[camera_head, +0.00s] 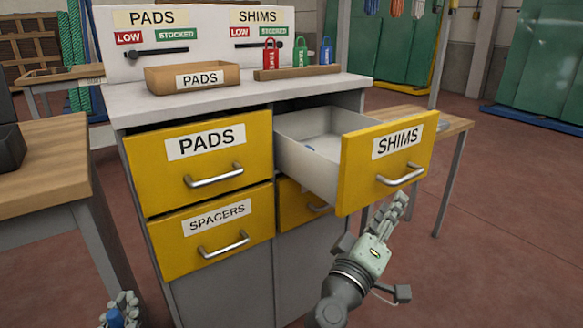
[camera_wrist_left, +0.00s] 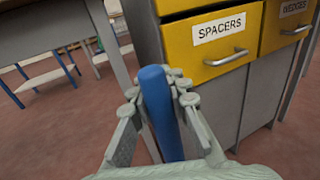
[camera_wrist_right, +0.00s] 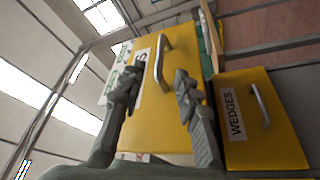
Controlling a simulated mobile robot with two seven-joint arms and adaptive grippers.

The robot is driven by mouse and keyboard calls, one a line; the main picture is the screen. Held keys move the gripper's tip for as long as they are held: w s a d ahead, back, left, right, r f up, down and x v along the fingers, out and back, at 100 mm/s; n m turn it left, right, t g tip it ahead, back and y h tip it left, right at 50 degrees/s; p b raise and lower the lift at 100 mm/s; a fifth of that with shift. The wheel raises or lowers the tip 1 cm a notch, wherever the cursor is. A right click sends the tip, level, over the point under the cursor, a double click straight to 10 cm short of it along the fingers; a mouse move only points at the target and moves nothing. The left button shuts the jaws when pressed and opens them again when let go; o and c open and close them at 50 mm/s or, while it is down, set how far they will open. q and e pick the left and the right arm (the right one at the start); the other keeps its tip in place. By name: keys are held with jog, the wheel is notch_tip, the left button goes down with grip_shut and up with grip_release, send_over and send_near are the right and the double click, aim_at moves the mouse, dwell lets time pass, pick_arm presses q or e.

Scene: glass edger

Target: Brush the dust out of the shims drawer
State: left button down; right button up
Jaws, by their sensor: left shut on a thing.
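The SHIMS drawer (camera_head: 388,165) is pulled out, with a yellow front and a pale grey inside. A small bluish mark or item shows at its inner left; I cannot tell what it is. Its front and handle also show in the right wrist view (camera_wrist_right: 162,62). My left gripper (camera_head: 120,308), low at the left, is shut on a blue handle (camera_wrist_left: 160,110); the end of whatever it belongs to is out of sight. My right gripper (camera_head: 396,212) is open and empty, just below the SHIMS drawer handle (camera_head: 401,174) and apart from it.
The PADS drawer (camera_head: 195,158), SPACERS drawer (camera_head: 210,235) and WEDGES drawer (camera_wrist_right: 245,118) are shut. A PADS bin (camera_head: 200,78) and red, green and blue tags (camera_head: 300,54) stand on the cabinet top. A wooden table (camera_head: 40,158) stands left.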

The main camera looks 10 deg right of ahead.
aim_at(408, 175)
jog(key=p+x, duration=0.2)
jog(key=x, duration=0.7)
jog(key=shift+w+d+r, duration=0.1)
jog(key=shift+w+d, duration=0.05)
jog(key=shift+d, duration=0.05)
jog(key=shift+w+d, duration=0.45)
jog(key=shift+d, duration=0.1)
jog(key=shift+c, duration=0.2)
grip_shut()
